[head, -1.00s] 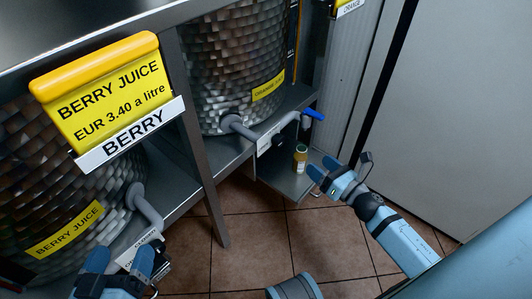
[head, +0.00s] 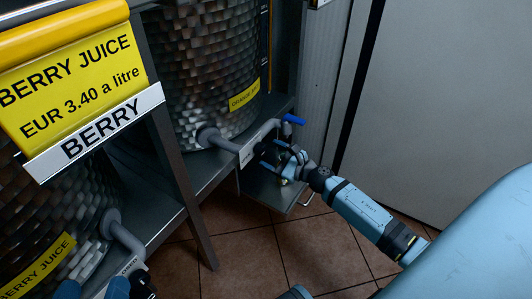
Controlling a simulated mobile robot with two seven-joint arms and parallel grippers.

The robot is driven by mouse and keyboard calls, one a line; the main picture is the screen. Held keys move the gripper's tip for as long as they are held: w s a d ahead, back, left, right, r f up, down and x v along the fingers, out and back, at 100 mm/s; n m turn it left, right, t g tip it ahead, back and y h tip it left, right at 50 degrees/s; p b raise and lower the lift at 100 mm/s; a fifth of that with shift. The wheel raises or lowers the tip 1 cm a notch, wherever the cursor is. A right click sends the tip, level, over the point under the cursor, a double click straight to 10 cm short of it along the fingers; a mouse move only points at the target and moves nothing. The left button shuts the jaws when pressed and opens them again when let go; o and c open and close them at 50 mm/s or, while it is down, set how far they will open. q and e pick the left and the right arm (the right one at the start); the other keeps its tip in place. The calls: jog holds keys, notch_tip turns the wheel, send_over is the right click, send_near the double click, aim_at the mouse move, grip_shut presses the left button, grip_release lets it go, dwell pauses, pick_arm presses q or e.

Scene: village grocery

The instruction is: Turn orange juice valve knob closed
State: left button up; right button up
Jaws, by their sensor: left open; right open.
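The orange juice tank (head: 205,70), a woven metallic barrel with a yellow label (head: 244,96), stands at upper middle. A grey pipe (head: 222,140) runs from its base to the right. The blue valve knob (head: 294,119) sits at the pipe's right end and points right. My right gripper (head: 272,153) is open just below and left of the knob, close to the pipe; its fingers look dark and overlap the white tag, and I cannot tell whether they touch anything. My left gripper (head: 92,290) is open at the bottom left edge, below the berry pipe, partly cut off.
A small grey shelf (head: 262,190) hangs below the orange outlet; a small bottle there is mostly hidden by my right gripper. The berry pipe (head: 125,236) and a berry price sign (head: 75,70) are at left. A grey stand post (head: 180,175) separates the tanks. Tiled floor is clear.

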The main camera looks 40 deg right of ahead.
aim_at(261, 149)
jog(key=shift+x, duration=1.3)
jog(key=c, duration=0.9)
